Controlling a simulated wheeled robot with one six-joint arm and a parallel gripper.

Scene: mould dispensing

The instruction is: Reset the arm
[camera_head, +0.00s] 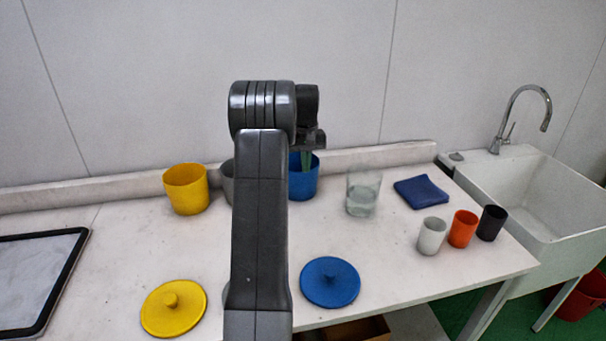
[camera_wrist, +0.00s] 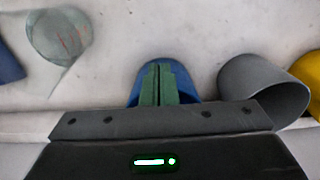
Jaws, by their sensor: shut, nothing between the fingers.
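My arm rises up the middle of the head view and hides part of the table. My gripper shows in the wrist view (camera_wrist: 160,84) as two green fingers pressed together, with nothing between them. In the head view my gripper (camera_head: 306,160) points down in front of or over the blue cup (camera_head: 302,184); its tips are partly hidden by my arm. In the wrist view the blue cup (camera_wrist: 184,82) shows behind the fingers. I cannot tell whether the fingertips are inside its rim.
A yellow cup (camera_head: 186,190) and a grey cup (camera_head: 227,184) stand left of the blue one. A glass of water (camera_head: 362,194), blue cloth (camera_head: 421,191) and three small cups (camera_head: 462,229) are right. Yellow (camera_head: 174,308) and blue (camera_head: 330,282) lids lie in front. A sink (camera_head: 535,200) is far right.

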